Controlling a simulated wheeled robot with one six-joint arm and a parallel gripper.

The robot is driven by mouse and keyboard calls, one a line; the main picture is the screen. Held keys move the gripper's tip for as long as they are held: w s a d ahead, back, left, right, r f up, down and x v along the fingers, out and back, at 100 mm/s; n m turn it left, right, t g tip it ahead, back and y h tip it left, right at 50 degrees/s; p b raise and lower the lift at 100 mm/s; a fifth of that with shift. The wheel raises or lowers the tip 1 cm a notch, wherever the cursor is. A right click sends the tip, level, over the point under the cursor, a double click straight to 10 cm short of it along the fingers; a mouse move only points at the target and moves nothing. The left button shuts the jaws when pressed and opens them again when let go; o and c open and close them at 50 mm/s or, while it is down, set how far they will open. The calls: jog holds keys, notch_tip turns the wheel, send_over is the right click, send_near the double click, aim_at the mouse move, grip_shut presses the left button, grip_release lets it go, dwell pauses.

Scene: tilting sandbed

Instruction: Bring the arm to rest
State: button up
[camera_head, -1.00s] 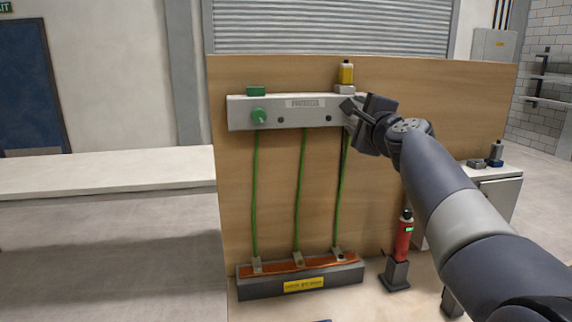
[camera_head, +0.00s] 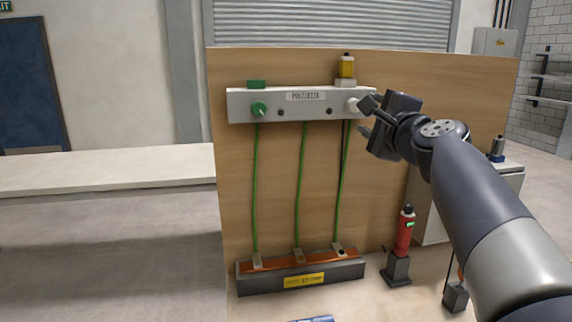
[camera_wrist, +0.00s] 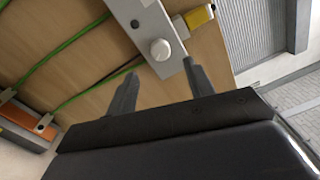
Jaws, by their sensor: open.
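My gripper (camera_head: 366,116) is open and empty in front of the right end of the grey panel bar (camera_head: 292,113). A white knob (camera_head: 352,105) sits on that end of the bar, just left of the fingertips in the head view. In the wrist view the white knob (camera_wrist: 160,49) shows beyond and between the two spread fingers (camera_wrist: 160,90), with a visible gap to them. My arm reaches in from the lower right of the head view.
A green knob (camera_head: 259,109) and green cables (camera_head: 299,190) are on the wooden board (camera_head: 440,95). The cables run down to a copper bar (camera_head: 290,268). A red tool (camera_head: 404,232) stands in a holder below my arm. A white bench (camera_head: 105,168) is at left.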

jog(key=w+m+p, duration=0.2)
jog(key=m+p, duration=0.1)
jog(key=m, duration=0.1)
jog(key=w+a+m+p, duration=0.1)
jog(key=w+m+p, duration=0.1)
jog(key=m+p, duration=0.2)
jog(key=w+m+p, duration=0.2)
jog(key=m+p, duration=0.1)
jog(key=m, duration=0.1)
jog(key=shift+w+a+r+m+p, duration=0.2)
jog(key=shift+m+p, duration=0.1)
jog(key=shift+p, duration=0.1)
send_near(355, 106)
jog(key=w, duration=0.3)
jog(key=shift+a+r+b, duration=0.15)
jog(key=shift+a+b, duration=0.15)
